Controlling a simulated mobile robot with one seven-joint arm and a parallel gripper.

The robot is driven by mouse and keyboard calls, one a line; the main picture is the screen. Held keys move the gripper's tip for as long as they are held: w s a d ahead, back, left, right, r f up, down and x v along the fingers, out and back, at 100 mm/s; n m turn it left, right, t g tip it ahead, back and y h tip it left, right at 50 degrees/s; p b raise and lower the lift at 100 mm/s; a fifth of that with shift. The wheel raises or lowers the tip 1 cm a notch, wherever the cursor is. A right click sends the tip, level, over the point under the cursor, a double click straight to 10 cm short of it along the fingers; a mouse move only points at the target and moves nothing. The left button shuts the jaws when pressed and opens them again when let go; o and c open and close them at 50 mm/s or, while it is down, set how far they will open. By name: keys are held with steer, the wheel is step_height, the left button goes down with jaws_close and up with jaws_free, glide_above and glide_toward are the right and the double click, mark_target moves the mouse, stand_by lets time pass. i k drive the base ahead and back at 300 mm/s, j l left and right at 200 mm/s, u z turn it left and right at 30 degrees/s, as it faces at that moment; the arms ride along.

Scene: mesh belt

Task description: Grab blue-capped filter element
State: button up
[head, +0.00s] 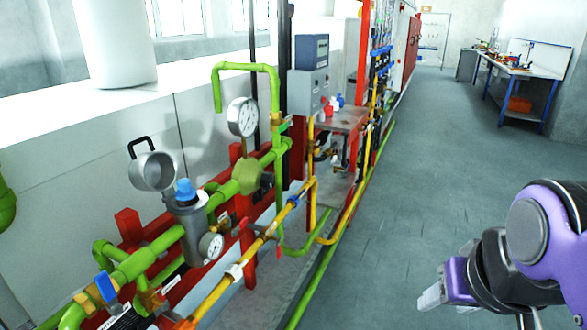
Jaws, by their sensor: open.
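The filter element shows as a blue cap (185,188) sticking up out of the open top of a grey cylindrical housing (189,226) on the green pipe line at left. The body below the cap is hidden inside the housing. The housing's round grey lid (152,171) with a black handle stands swung open behind and left of the cap. My gripper (443,284) is at the lower right, over the floor, well away from the filter. It is open, and nothing shows between its pale fingers.
A small gauge (211,246) sits on the housing front, and a larger gauge (242,117) stands behind. A yellow pipe (249,254) runs along the front of the red frame. The grey aisle floor (400,190) is clear. A workbench (515,68) stands far right.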

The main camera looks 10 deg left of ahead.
mark_target(186, 196)
steer(key=i+l+u, duration=0.15)
steer(key=u, duration=0.15)
steer(key=i+l+u, duration=0.3)
steer(key=j+u, duration=0.1)
steer(key=u, duration=1.3)
steer(key=k+j, duration=0.05)
